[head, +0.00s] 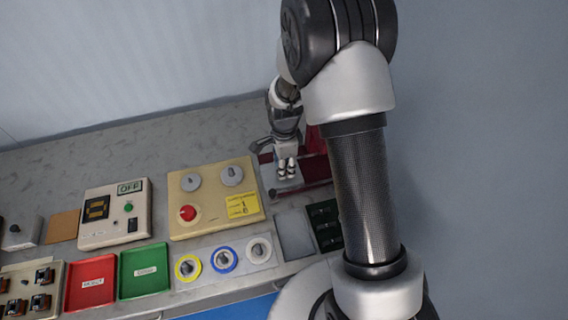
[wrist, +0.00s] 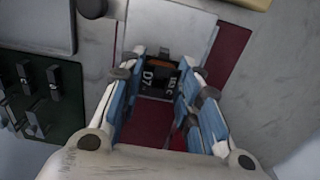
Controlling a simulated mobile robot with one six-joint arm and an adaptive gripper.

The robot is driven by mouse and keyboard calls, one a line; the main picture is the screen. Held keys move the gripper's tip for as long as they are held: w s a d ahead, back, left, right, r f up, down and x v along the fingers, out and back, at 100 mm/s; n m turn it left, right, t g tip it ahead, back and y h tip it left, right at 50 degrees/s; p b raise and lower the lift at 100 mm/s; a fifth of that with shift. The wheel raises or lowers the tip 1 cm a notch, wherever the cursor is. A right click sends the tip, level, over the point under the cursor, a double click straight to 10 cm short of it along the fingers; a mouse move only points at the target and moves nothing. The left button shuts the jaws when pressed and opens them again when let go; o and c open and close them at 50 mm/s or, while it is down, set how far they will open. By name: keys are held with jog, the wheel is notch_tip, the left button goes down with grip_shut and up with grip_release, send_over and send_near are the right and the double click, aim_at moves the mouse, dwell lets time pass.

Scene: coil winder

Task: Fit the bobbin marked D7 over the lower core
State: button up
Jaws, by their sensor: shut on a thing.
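My gripper (head: 287,172) is over the dark red base (head: 313,170) at the back right of the bench in the head view. In the wrist view, my gripper (wrist: 160,68) has its blue-padded fingers closed on the sides of a dark bobbin (wrist: 151,84). The bobbin carries the pale marking D7 and more lettering, with an orange-brown patch on top. A pale plate (wrist: 173,28) lies beyond it, on the dark red base (wrist: 232,52). I cannot make out the lower core, or whether the bobbin touches anything below.
A beige panel (head: 212,210) with a red button stands left of the gripper. In front are ringed knobs (head: 224,260), a grey pad (head: 295,235) and a dark green switch block (head: 324,222). Red (head: 91,283) and green (head: 144,270) trays are farther left. My arm hides the bench's right side.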

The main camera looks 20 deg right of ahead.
jog(key=shift+f, duration=0.2)
jog(key=o, duration=1.1)
jog(key=shift+o, duration=0.2)
jog(key=shift+r, duration=0.15)
notch_tip(320, 180, up, 12)
jog(key=s+r+n+t, duration=0.2)
jog(key=s+r+n, duration=0.8)
jog(key=r, duration=0.4)
jog(key=s+r+n+t, duration=0.2)
jog(key=s+n, duration=0.6)
jog(key=s, duration=0.6)
jog(key=shift+d+r+t, duration=0.25)
jog(key=shift+r+t, duration=0.05)
jog(key=shift+r, duration=0.15)
